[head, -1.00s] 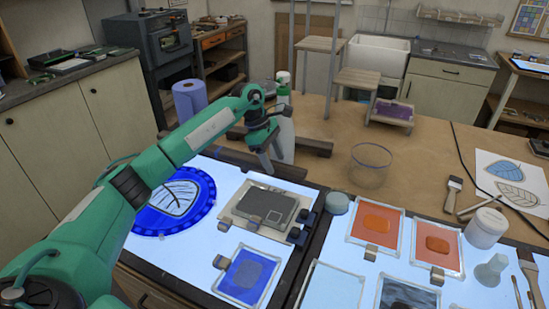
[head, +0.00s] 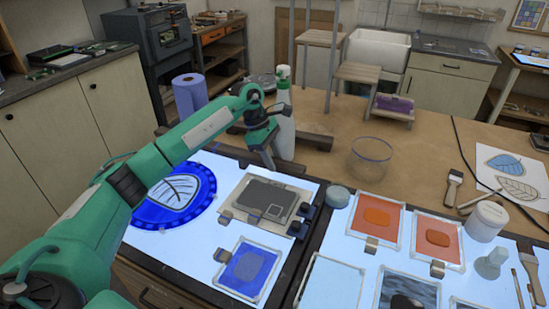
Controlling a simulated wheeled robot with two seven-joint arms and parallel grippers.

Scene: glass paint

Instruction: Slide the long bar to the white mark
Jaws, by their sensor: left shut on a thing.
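A long dark bar (head: 291,168) lies along the far edge of the left lit panel (head: 225,169). My left gripper (head: 268,162) points down at the bar. Its fingers are shut on the bar, and they hide part of it. I cannot make out the white mark against the bright panel. My right gripper is not in view.
A white bottle (head: 285,125) stands close behind my left gripper, near a brown wooden piece (head: 318,141). A blue disc (head: 142,214) with a leaf pane and a grey slab (head: 262,194) lie on the panel. A glass jar (head: 371,160) stands to the right.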

